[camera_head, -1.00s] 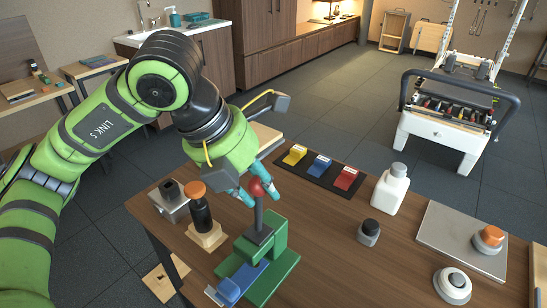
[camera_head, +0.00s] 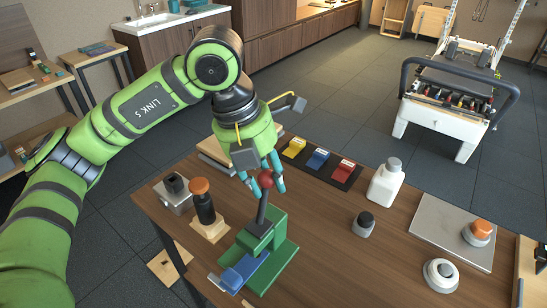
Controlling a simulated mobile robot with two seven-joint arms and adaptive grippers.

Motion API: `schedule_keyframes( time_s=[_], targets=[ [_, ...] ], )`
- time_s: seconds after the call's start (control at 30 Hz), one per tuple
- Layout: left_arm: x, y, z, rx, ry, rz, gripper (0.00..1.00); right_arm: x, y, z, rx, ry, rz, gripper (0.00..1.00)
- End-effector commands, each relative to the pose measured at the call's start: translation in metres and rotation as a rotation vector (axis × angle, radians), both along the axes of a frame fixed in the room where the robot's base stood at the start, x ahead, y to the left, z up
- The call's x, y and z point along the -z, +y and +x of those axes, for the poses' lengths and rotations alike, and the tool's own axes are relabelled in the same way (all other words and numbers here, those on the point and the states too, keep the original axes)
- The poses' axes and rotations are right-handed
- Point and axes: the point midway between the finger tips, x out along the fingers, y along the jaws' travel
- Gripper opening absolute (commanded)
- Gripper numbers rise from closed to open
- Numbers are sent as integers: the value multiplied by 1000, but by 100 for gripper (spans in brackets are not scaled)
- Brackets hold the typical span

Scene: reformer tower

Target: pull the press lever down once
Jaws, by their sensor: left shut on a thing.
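The press is a green stand (camera_head: 264,242) with a blue part (camera_head: 238,272) at its front, on the wooden table. Its lever (camera_head: 262,207) is a dark rod with a red ball knob (camera_head: 265,180), and it stands nearly upright with a slight lean. My left gripper (camera_head: 265,186) is above the press, its blue-tipped fingers on either side of the red knob and shut on it. The right gripper does not show.
A dark strip with coloured blocks (camera_head: 318,163) lies behind. A white bottle (camera_head: 385,184), a small dark-topped jar (camera_head: 363,224) and a grey plate (camera_head: 440,226) are to the right.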

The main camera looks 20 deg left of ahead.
Motion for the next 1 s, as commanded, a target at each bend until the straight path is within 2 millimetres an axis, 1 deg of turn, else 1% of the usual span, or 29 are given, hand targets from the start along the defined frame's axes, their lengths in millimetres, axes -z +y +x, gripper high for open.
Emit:
schedule_keyframes(
  time_s=[0.07,0.43,0.67,0.87,0.9,0.93,0.97,1.0],
  targets=[
    [2,-2,1,5,21,5,0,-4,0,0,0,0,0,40],
    [3,-3,2,5,29,9,0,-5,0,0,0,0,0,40],
    [3,-5,7,4,83,27,0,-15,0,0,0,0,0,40],
    [5,-5,7,5,87,30,0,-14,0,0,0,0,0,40],
    [5,-5,7,5,86,30,46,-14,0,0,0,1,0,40],
    [5,-5,7,5,86,30,56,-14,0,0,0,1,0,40],
    [5,-4,7,5,86,30,63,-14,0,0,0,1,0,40],
    [5,-4,7,3,85,30,73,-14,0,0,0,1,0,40]
  ],
)
